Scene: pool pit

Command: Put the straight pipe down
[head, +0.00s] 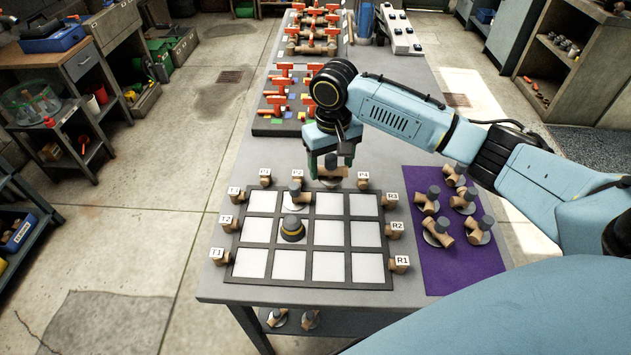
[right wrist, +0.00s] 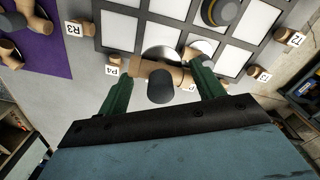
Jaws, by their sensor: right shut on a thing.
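My right gripper (head: 331,166) is shut on the straight pipe (head: 331,173), a brown wooden tube with a grey knob and a pale disc. It is held by the board's back edge, near label P3; its exact height is hard to tell. In the right wrist view, the pipe (right wrist: 143,68) lies crosswise between the green fingers of the gripper (right wrist: 160,75). The board (head: 298,250) is a dark-framed grid of white cells on the grey table. Another wooden piece (head: 296,193) sits in its back row. My left gripper is not in view.
A black-and-yellow dome (head: 292,230) stands in the middle row. Labelled wooden stubs, such as R2 (head: 394,230), line the board's edges. Several pipe pieces lie on a purple mat (head: 458,265) to the right. Red-handled valves (head: 283,84) stand behind. Many grid cells are empty.

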